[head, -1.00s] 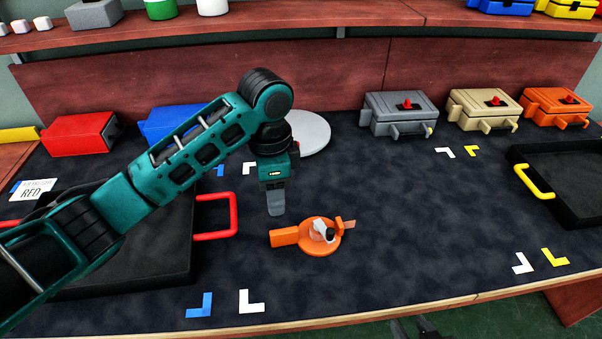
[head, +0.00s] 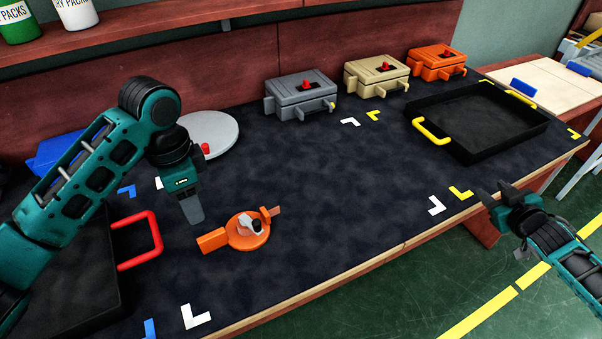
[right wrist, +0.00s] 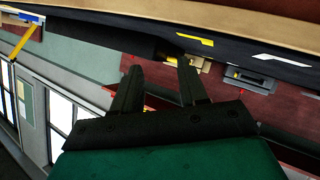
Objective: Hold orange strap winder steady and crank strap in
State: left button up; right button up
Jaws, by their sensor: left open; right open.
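The orange strap winder (head: 247,232) lies flat on the dark mat. It has a block-like orange handle at its left, a grey-white crank on top, and a short brownish strap end (head: 274,211) sticking out at its right. My left gripper (head: 194,218) points down just to the left of and behind the winder, apart from it. Only one finger face shows in the head view. My right gripper (head: 494,194) is open and empty, beyond the table's front edge at the right. Its two spread fingers also show in the right wrist view (right wrist: 160,85).
A black tray with a red handle (head: 153,240) is at left; another with a yellow handle (head: 432,131) is at right. A grey round plate (head: 209,134) and grey (head: 301,95), tan (head: 376,77) and orange (head: 437,63) cases stand behind. The mat's middle is clear.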

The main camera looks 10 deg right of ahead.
aim_at(204, 238)
jog(key=w+a+r+n+t+y, duration=0.1)
jog(key=w+a+r+n+y, duration=0.35)
jog(key=a+n, duration=0.45)
jog(key=w+a+r+n+y, duration=0.4)
jog(key=a+n+y, duration=0.2)
jog(key=a, duration=0.6)
jog(key=w+a+r+n+t+y, duration=0.1)
jog(key=w+a+r+n+y, duration=0.35)
jog(key=a+n, duration=0.45)
pick_arm(q)
notch_tip(204, 238, down, 13)
pick_arm(e)
jog(key=s+a+n+g+h, duration=0.3)
jog(key=a+n+g, duration=0.5)
jog(key=n, duration=0.8)
jog(key=s+a+n+g+h, duration=0.4)
jog(key=a+n+g, duration=0.4)
jog(key=a+n, duration=0.4)
jog(key=f+n, duration=0.1)
jog(key=n, duration=0.3)
jog(key=shift+s, duration=0.2)
